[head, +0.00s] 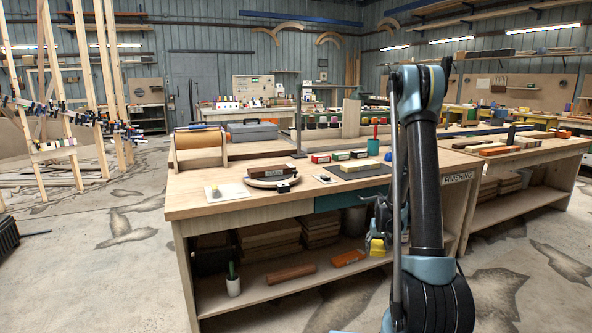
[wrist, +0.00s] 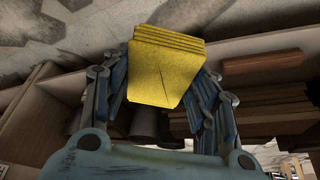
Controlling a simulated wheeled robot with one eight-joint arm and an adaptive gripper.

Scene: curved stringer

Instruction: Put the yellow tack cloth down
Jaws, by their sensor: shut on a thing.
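The yellow tack cloth (wrist: 165,75) is a thick folded pad, held between the two fingers of my gripper (wrist: 163,60) in the wrist view. In the head view the cloth (head: 376,247) hangs below my gripper (head: 380,222), lower than the bench top. It appears in front of the bench's open lower shelf. The fingers are shut on the cloth's sides. My arm hides part of the bench behind it.
The wooden workbench (head: 205,204) carries a paper roll (head: 200,140), a round plate with a block (head: 271,174), and several sanding blocks. Floor on the left is open.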

